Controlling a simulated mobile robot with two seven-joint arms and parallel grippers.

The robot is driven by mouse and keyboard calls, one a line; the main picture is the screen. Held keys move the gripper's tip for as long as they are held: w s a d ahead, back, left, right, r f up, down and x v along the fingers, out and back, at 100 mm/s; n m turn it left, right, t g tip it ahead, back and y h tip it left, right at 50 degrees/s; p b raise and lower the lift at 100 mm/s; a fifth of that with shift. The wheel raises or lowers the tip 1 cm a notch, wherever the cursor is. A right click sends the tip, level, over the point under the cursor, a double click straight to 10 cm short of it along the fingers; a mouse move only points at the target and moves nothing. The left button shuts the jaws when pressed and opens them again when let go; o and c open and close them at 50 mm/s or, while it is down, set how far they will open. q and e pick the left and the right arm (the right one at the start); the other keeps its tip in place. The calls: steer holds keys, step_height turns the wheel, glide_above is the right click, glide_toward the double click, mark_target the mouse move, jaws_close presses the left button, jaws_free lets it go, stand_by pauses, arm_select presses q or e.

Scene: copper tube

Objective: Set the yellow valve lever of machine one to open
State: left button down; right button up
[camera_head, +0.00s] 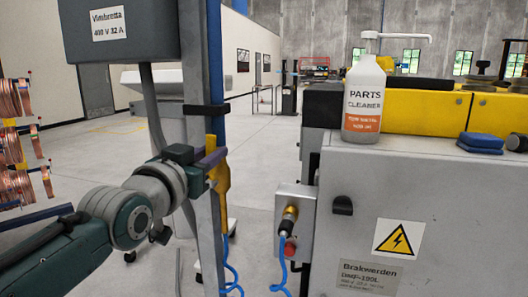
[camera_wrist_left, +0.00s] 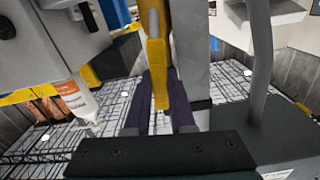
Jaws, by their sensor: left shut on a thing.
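My left gripper (camera_head: 208,163) has its purple fingers shut on a yellow handle-shaped part (camera_head: 221,176) beside the grey upright post. In the left wrist view the yellow part (camera_wrist_left: 158,75) sits between the fingers of my left gripper (camera_wrist_left: 160,92), with a grey rod at its upper end. A blue coiled hose (camera_head: 231,270) hangs below it. I cannot tell whether this part is a valve lever. The grey machine (camera_head: 350,190) on the right carries a small box with a brass fitting (camera_head: 290,212) and a red knob (camera_head: 290,247). My right gripper is not in view.
A grey electrical box (camera_head: 105,30) hangs at upper left, with a cable running down. Copper coils (camera_head: 15,140) are at far left. A parts cleaner bottle (camera_head: 364,95) and a blue cloth (camera_head: 481,141) sit on the machine. Open floor (camera_head: 262,130) lies behind.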

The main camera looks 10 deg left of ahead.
arm_select(q)
steer(key=c, duration=0.8)
jaws_free()
steer(key=shift+o, duration=0.2)
steer(key=s+p, duration=0.2)
steer(key=s, duration=0.8)
steer(key=shift+a, duration=0.15)
